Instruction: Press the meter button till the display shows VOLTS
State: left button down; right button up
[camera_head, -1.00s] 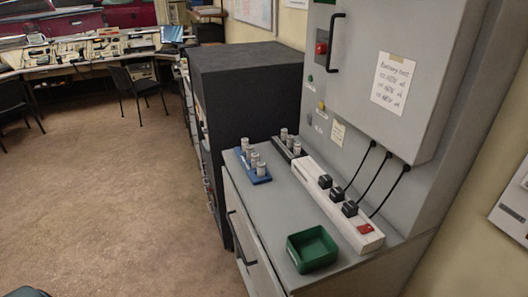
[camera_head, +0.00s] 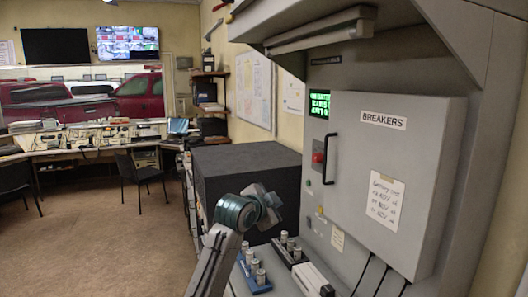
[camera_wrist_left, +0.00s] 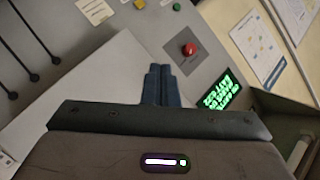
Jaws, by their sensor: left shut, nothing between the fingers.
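The display (camera_head: 320,104) is a small dark screen with green lettering on the grey cabinet, too small to read surely. It shows tilted in the left wrist view (camera_wrist_left: 219,91). Below it is a red button (camera_head: 318,157), also in the left wrist view (camera_wrist_left: 189,49). A yellow button (camera_wrist_left: 140,4) and a green button (camera_wrist_left: 176,6) sit farther along the panel. I cannot tell which is the meter button. My left gripper (camera_head: 272,200) is in front of the cabinet, fingers (camera_wrist_left: 160,70) together and empty, apart from the red button. My right gripper is out of view.
The BREAKERS door (camera_head: 385,175) with its black handle (camera_head: 328,160) juts out beside the buttons. A blue holder (camera_head: 254,282) with several cylinders and a white power strip (camera_head: 308,280) are on the counter below. A dark box (camera_head: 245,165) stands to the left.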

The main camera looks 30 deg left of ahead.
pick_arm(q)
notch_tip(320, 180, up, 20)
jog(key=a+m+t, duration=0.2)
jog(key=t, duration=0.1)
jog(key=s+a+r+m+t, duration=0.1)
jog(key=s+r, duration=0.5)
jog(key=r, duration=0.7)
jog(key=s+a+r+m+t+h+p, duration=0.1)
jog(key=s+r, duration=0.5)
jog(key=r, duration=0.8)
jog(key=s+a+r+m+t+h+p, duration=0.1)
jog(key=s+a+r+m+t, duration=0.2)
jog(key=r, duration=1)
jog(key=s+m+t, duration=0.1)
jog(key=s, duration=0.2)
jog(key=shift+s+r+t, duration=0.25)
jog(key=shift+s+t, duration=0.05)
jog(key=shift+s, duration=0.1)
jog(key=shift+w, duration=0.15)
jog(key=shift+d, duration=0.15)
jog(key=w+d+p, duration=0.2)
jog(key=w+d, duration=0.3)
jog(key=w, duration=0.1)
jog(key=shift+w+d, duration=0.15)
jog(key=shift+d, duration=0.05)
